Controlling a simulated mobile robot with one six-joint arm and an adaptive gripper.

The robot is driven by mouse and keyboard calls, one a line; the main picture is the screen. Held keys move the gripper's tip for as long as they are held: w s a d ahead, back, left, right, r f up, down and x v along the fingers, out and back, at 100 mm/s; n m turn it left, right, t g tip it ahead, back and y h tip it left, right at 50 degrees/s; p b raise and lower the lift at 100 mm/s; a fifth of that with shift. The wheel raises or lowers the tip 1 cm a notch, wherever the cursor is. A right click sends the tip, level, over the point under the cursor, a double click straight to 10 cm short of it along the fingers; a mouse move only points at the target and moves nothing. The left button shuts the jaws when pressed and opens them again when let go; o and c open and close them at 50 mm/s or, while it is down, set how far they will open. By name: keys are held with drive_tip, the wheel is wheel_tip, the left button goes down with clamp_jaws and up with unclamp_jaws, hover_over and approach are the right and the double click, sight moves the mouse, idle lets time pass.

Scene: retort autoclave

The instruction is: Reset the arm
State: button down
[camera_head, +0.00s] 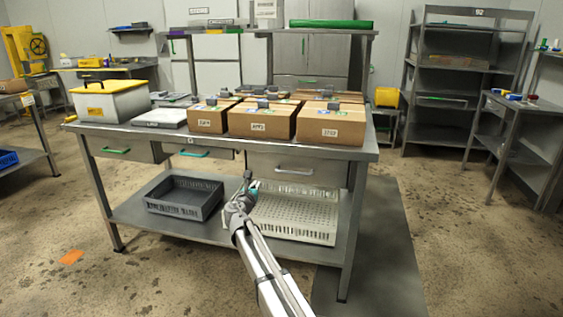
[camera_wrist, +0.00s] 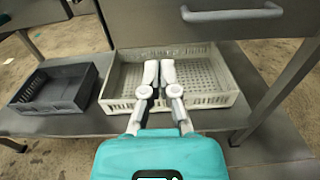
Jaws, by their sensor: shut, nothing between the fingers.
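My gripper (camera_head: 246,182) is at the front of the steel workbench (camera_head: 330,152), in front of its lower shelf. In the wrist view my gripper (camera_wrist: 159,72) shows with its two fingers close together and nothing between them. The fingers overlap the white perforated crate (camera_wrist: 205,100) in that view. The crate also shows behind my arm in the head view (camera_head: 300,212). I see no contact between the fingers and the crate.
A dark grey crate (camera_head: 185,196) stands on the shelf to the left. Drawers with handles (camera_head: 294,171) hang above. Cardboard boxes (camera_head: 262,120) and a yellow-lidded box (camera_head: 110,100) stand on the benchtop. An open rack (camera_head: 460,80) stands at the back right.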

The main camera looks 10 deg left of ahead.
drive_tip(key=s+d+f+m+g+h, duration=0.1)
drive_tip(key=s+d+f+m+g, duration=0.25)
drive_tip(key=d+m, duration=0.45)
drive_tip(key=s+d+f+m+g+h, duration=0.25)
drive_tip(key=s+d+f+m, duration=0.2)
drive_tip(key=d, duration=0.75)
drive_tip(key=s+d+f+m+g+h, duration=0.1)
drive_tip(key=s+d+f+m+g, duration=0.3)
drive_tip(key=d+m, duration=0.45)
drive_tip(key=s+d+f+m+g+y, duration=0.2)
drive_tip(key=s+d+m+g, duration=0.15)
drive_tip(key=s, duration=0.45)
drive_tip(key=s+d+f+m+g+y+p, duration=0.1)
drive_tip(key=s+d+f+m+g+y, duration=0.15)
drive_tip(key=s+m, duration=0.35)
drive_tip(key=s+d+f+m+g+y, duration=0.1)
drive_tip(key=s+d+m+g+y, duration=0.2)
drive_tip(key=s, duration=0.6)
wheel_tip(320, 180, up, 34)
drive_tip(key=t+p, duration=0.1)
drive_tip(key=p, duration=3.3)
drive_tip(key=shift+h, duration=0.3)
drive_tip(key=shift+d+m, duration=0.1)
drive_tip(key=shift+m, duration=0.15)
